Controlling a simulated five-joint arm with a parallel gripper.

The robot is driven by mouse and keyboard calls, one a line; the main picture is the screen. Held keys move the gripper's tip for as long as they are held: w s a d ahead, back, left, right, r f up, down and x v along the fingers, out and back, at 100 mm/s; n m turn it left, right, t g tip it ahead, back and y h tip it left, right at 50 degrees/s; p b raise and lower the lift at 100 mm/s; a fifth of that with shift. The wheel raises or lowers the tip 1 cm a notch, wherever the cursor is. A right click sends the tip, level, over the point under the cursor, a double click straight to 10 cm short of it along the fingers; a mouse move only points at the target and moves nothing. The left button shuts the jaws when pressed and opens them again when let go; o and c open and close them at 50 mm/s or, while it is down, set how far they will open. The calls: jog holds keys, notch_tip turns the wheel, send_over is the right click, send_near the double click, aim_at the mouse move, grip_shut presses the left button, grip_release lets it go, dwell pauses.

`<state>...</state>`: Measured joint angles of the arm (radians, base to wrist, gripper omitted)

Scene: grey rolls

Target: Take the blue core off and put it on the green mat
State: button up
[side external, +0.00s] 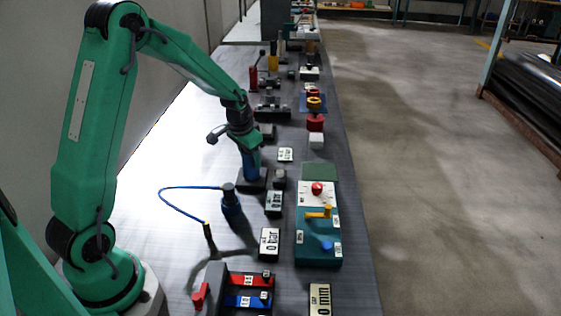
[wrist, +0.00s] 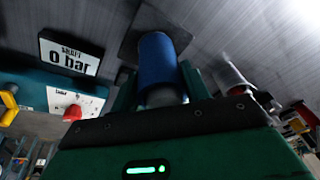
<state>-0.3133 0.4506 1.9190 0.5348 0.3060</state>
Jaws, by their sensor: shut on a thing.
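The blue core (side external: 250,166) is an upright cylinder over a dark square base plate (side external: 244,184) in the side view. My gripper (side external: 252,152) is above the plate and shut on the core's upper part. In the wrist view the blue core (wrist: 158,62) sits between my two fingers (wrist: 160,92), with a grey end nearest the camera and the dark plate (wrist: 128,45) behind it. I cannot tell whether the core touches the plate. The green mat (side external: 319,172) lies to the right, bare, beyond the white and teal panel; I cannot make it out in the wrist view.
A blue-based post with a cable (side external: 231,203) stands nearer. Several fixtures line the bench beyond.

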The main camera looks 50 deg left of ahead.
jog(key=shift+r, duration=0.1)
jog(key=shift+w+a+r, duration=0.1)
jog(key=shift+r, duration=2.25)
jog(key=shift+w+a+r, duration=0.1)
jog(key=shift+r, duration=2.25)
jog(key=shift+w+v, duration=0.2)
jog(key=shift+v, duration=1.25)
jog(key=shift+w+v, duration=0.25)
jog(key=shift+v, duration=1.15)
jog(key=shift+c, duration=0.4)
jog(key=shift+w+r, duration=0.1)
jog(key=w+d+f, duration=0.3)
jog(key=w+d, duration=0.3)
jog(key=d, duration=0.4)
jog(key=w+d+f+h, duration=0.1)
jog(key=w+d+f, duration=0.1)
jog(key=w+d, duration=0.4)
jog(key=d, duration=0.5)
jog(key=shift+w+d+f, duration=0.15)
jog(key=shift+w+f, duration=0.1)
jog(key=shift+f, duration=0.15)
